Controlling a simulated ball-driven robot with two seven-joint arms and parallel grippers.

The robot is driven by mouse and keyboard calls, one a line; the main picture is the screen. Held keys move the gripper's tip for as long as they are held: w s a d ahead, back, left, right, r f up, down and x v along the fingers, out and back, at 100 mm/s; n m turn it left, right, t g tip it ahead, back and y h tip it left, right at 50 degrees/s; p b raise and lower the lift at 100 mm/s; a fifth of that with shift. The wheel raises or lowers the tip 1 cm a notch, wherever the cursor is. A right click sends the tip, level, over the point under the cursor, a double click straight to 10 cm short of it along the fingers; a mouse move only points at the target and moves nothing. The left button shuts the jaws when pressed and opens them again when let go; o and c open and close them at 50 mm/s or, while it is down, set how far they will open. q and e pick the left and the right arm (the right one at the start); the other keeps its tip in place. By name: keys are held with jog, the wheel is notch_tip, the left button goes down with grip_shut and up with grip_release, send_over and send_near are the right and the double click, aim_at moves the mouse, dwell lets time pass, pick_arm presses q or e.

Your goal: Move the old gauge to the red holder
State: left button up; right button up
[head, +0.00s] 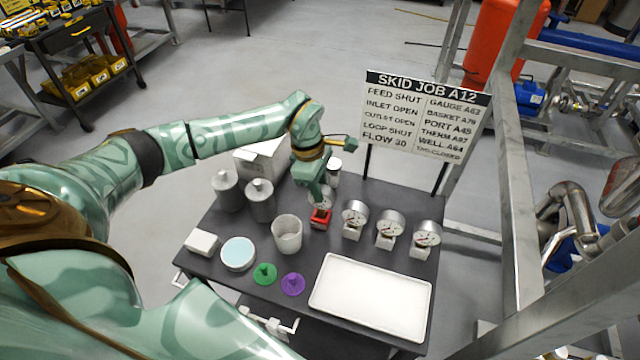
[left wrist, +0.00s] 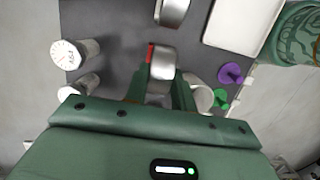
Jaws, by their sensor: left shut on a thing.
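The old gauge (head: 322,201), a round metal gauge with a pale dial, is in the jaws of my left gripper (head: 317,192), which comes down from above. The gauge stands at the small red holder (head: 320,219) on the dark table; I cannot tell whether it is fully seated. In the left wrist view the gauge's silver case (left wrist: 162,62) is between the fingers, with a strip of the red holder (left wrist: 150,52) beside it. The fingers partly hide the gauge in the head view. My right gripper is out of view.
Three gauges (head: 389,226) on pale holders stand right of the red holder. A white tray (head: 372,327), a white cup (head: 287,234), grey canisters (head: 228,192), and green (head: 264,274) and purple (head: 293,284) pieces share the table (head: 235,292). A sign (head: 424,115) stands behind.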

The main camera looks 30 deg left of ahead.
pick_arm(q)
jog(key=shift+f, duration=0.2)
dwell(0.3)
jog(key=shift+f+b, duration=0.45)
jog(key=shift+f, duration=0.15)
jog(key=shift+f, duration=0.1)
jog(key=shift+f, duration=0.45)
jog(key=o, duration=1.2)
jog(key=shift+c, duration=0.2)
